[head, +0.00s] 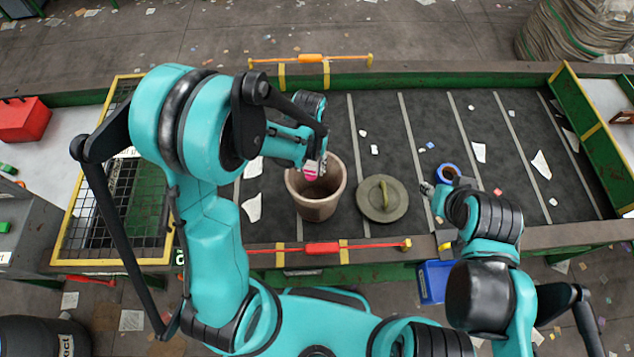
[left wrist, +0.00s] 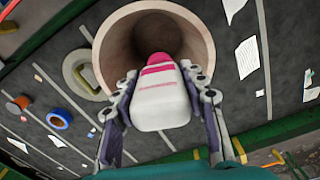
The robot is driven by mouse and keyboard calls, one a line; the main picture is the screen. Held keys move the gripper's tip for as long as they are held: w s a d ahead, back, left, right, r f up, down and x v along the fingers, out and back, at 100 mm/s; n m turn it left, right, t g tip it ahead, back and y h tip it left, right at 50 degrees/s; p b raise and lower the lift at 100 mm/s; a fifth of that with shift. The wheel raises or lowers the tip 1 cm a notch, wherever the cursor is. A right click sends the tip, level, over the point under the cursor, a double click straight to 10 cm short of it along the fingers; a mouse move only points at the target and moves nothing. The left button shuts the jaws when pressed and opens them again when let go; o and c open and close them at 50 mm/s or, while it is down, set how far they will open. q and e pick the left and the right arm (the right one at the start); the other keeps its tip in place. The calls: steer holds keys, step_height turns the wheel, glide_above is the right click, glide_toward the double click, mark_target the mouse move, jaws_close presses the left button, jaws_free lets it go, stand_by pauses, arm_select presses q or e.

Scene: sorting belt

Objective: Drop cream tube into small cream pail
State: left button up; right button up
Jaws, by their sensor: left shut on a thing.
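The cream tube (left wrist: 160,100) is white with a pink cap and pink print. My left gripper (left wrist: 160,82) is shut on it, one finger on each side, and its pink cap points into the pail's mouth. In the head view the left gripper (head: 315,163) is over the small cream pail (head: 318,209), with the pink cap (head: 310,175) at the opening. The pail stands upright and open on the belt; its wide mouth also shows in the left wrist view (left wrist: 108,48). My right gripper (head: 430,190) is low over the belt near a blue roll; its fingers are too small to read.
A round grey-green lid (head: 370,208) with a handle lies just right of the pail. The blue ring-shaped roll (head: 447,172) lies farther right. Paper scraps (head: 541,164) dot the dark belt. A wire-mesh tray (head: 108,222) is at left, with a red bin (head: 24,118) beyond.

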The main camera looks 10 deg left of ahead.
mark_target(311, 176)
arm_select(q)
steer(key=shift+s+f+b, duration=0.3)
steer(key=shift+f+b, duration=0.15)
steer(key=shift+f, duration=0.2)
steer(key=f+b, duration=0.2)
steer(key=f, duration=0.2)
steer(key=shift+w+b, duration=0.2)
steer(key=shift+b, duration=0.15)
steer(key=shift+s+f, duration=0.1)
steer(key=shift+f, duration=0.1)
steer(key=o, duration=1.2)
steer(key=shift+o, duration=0.2)
